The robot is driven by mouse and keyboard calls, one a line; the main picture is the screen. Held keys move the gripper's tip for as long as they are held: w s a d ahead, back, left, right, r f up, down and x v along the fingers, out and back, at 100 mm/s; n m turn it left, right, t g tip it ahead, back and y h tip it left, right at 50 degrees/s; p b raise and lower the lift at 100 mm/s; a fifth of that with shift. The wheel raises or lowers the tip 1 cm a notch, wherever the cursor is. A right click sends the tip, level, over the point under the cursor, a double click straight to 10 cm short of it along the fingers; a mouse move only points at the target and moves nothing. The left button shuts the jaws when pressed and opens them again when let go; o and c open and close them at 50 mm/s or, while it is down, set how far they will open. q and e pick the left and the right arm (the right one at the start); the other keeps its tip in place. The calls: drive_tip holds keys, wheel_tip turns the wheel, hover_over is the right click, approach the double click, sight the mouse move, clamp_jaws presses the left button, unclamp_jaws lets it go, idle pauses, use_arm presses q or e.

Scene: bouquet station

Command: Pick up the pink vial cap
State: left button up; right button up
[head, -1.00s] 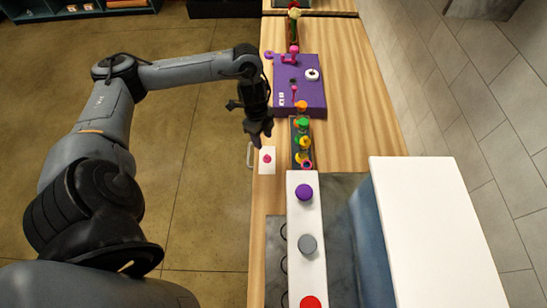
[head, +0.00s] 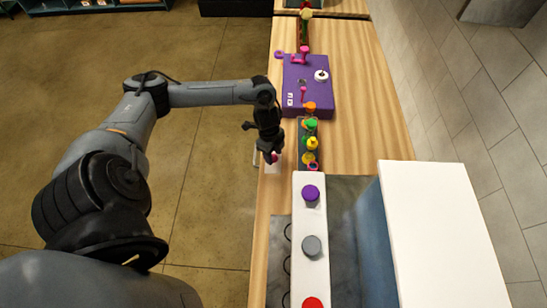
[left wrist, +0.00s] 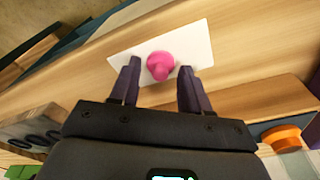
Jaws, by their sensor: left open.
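The pink vial cap (left wrist: 160,65) sits on a white card (left wrist: 201,43) on the wooden table in the left wrist view. My left gripper (left wrist: 158,80) is open, with its two dark fingers on either side of the near part of the cap. I cannot tell whether the fingers touch it. In the head view the left gripper (head: 271,158) is low over the card near the table's left edge, and the pink cap (head: 274,157) shows only partly at its fingertips. My right gripper is not in view.
A dark rack (head: 301,160) with orange, green and yellow capped vials stands just right of the gripper. A purple box (head: 308,97) lies farther back. A white panel with purple, grey and red round buttons (head: 311,246) is nearer. Bare wood (head: 365,125) lies to the right.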

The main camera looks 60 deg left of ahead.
use_arm(q)
clamp_jaws()
drive_tip(key=shift+r, duration=0.15)
idle(0.6)
